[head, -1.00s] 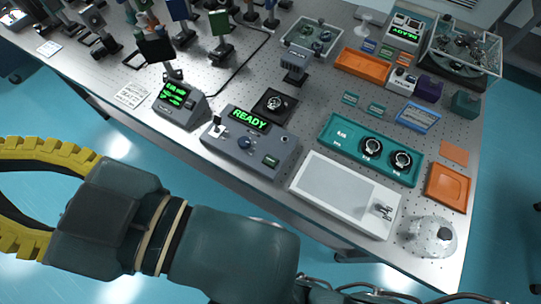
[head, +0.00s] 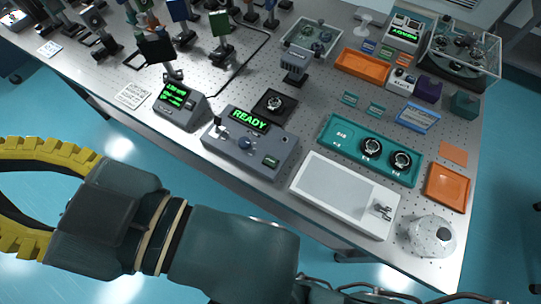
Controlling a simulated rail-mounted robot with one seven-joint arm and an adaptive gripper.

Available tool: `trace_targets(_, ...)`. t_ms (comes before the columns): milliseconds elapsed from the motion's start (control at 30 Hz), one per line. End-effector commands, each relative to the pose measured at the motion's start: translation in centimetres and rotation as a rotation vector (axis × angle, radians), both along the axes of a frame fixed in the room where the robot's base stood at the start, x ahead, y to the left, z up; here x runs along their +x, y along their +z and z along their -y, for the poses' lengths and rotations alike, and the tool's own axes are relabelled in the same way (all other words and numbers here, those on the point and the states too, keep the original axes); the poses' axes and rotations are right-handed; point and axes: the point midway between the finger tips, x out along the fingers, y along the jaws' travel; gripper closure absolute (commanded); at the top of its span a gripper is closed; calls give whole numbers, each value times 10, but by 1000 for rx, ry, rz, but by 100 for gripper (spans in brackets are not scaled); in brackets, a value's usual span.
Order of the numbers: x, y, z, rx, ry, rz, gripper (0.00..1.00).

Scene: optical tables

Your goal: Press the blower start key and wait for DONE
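A grey control box (head: 248,143) stands near the front edge of the optical table. Its green display (head: 249,119) reads READY. It has a small toggle, a dark blue round knob (head: 245,143) and a small green-lit element (head: 271,160) on its right; I cannot tell which is the start key. No DONE shows. My gripper (head: 8,200) is at the left, in front of the table and apart from the box. Its yellow ribbed fingers are spread apart and appear empty; their tips are cut off by the picture's edge.
A smaller console (head: 181,105) with green text stands left of the box. A white tray (head: 333,190), a teal tray (head: 341,134) with two dark round parts and an orange tray (head: 447,190) lie to the right. Posts and optics crowd the back left.

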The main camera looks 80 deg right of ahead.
Motion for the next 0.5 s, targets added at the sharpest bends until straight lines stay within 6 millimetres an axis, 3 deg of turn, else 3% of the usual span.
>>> trace_targets(167, 0, 56, 0, 1, -1, 1, 100)
trace_targets(500, -1, 226, 1, 6, -1, 3, 100)
